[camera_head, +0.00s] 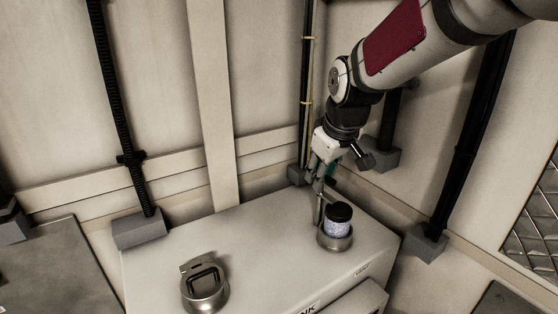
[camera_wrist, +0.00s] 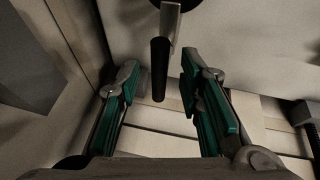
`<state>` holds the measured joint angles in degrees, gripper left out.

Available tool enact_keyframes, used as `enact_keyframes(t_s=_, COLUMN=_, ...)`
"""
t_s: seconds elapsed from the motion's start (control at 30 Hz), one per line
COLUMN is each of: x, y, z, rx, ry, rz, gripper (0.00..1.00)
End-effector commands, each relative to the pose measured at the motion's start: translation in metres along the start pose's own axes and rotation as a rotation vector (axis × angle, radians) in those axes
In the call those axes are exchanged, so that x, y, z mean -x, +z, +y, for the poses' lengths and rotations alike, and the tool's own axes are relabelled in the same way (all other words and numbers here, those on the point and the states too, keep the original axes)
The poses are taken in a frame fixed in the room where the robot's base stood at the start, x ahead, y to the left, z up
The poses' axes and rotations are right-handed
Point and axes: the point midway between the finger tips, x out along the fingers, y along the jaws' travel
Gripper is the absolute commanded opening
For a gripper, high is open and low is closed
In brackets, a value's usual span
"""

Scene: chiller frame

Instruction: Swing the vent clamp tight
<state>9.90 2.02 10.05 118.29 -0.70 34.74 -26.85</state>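A clear jar with a black cap (camera_head: 338,217) stands in a round metal cup (camera_head: 335,241) on the right part of the white box top. A thin upright lever (camera_head: 320,208) rises beside the cup's left side; I take it to be the vent clamp's lever. My gripper (camera_head: 318,180) is above it, pointing down. In the wrist view a black rod-like grip (camera_wrist: 159,75) on a pale metal bar (camera_wrist: 171,25) lies between the teal-padded fingers of my gripper (camera_wrist: 160,80). The fingers are wide apart, with visible gaps on both sides of the grip.
A second metal fitting (camera_head: 204,290) with a square opening and raised bracket sits at the front left of the white box top (camera_head: 265,250). Dark vertical pipes (camera_head: 122,110) on grey blocks stand around the box. The box top between the two fittings is clear.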

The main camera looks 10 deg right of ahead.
Motion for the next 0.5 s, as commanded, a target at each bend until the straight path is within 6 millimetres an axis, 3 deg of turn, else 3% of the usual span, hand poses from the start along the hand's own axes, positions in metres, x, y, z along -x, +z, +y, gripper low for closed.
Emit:
enact_keyframes(t_s=0.2, x=-0.015, y=0.0, z=0.0, rx=0.001, ry=0.0, rz=0.0, gripper=0.33)
enact_keyframes(t_s=0.5, x=-0.017, y=0.0, z=0.0, rx=0.001, ry=0.001, rz=0.001, gripper=0.31)
